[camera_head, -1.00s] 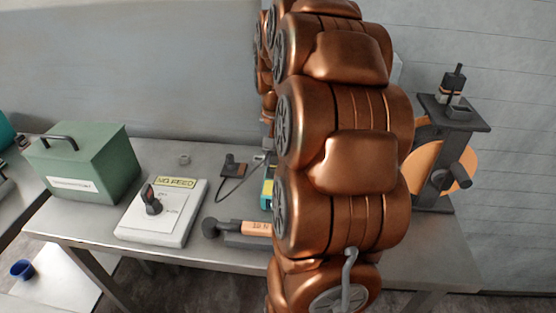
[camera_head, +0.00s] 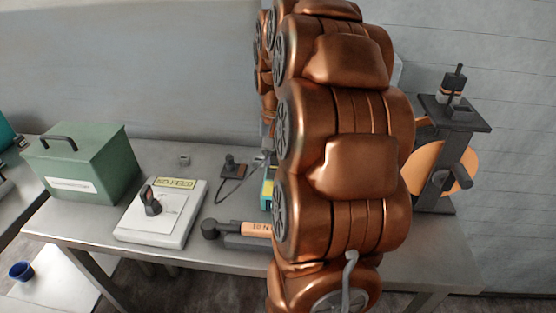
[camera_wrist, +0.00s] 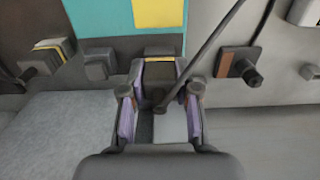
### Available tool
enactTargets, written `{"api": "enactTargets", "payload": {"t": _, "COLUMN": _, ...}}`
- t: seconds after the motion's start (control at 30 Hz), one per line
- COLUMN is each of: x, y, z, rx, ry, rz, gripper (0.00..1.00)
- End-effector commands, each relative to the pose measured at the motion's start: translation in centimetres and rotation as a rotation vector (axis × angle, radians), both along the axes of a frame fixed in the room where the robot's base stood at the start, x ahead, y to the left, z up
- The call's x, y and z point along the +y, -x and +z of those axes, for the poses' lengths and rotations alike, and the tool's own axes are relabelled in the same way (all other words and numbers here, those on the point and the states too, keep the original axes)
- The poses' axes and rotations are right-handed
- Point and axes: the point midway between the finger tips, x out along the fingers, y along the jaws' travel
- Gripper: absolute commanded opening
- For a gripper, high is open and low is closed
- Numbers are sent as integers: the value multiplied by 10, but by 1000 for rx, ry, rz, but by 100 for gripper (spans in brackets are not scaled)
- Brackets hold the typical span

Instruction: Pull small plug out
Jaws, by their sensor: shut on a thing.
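The small plug (camera_wrist: 160,76) is a dark block with a tan edge, seen in the wrist view below a teal and yellow unit (camera_wrist: 105,22). My gripper (camera_wrist: 161,98) has its two purple-padded fingers on either side of the plug and is shut on it. A dark cable (camera_wrist: 212,42) runs from between the fingers to the upper right. I cannot tell whether the plug is seated or free. In the head view my copper arm hides the gripper and the plug; a sliver of the teal unit (camera_head: 267,190) shows.
A dark block with a round knob (camera_wrist: 240,66) stands right of the gripper; another dark block (camera_wrist: 100,64) is left. On the table (camera_head: 62,226) are a green box (camera_head: 85,165), a NO FEED switch panel (camera_head: 180,215) and an orange-banded tool (camera_head: 255,229). A stand (camera_head: 455,112) is right.

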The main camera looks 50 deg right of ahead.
Motion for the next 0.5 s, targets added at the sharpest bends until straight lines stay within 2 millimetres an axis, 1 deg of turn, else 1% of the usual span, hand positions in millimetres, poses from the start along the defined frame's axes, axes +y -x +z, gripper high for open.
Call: {"api": "enactTargets", "payload": {"t": 0.5, "x": 0, "y": 0, "z": 4, "rx": 0, "ry": 0, "rz": 0, "gripper": 0}}
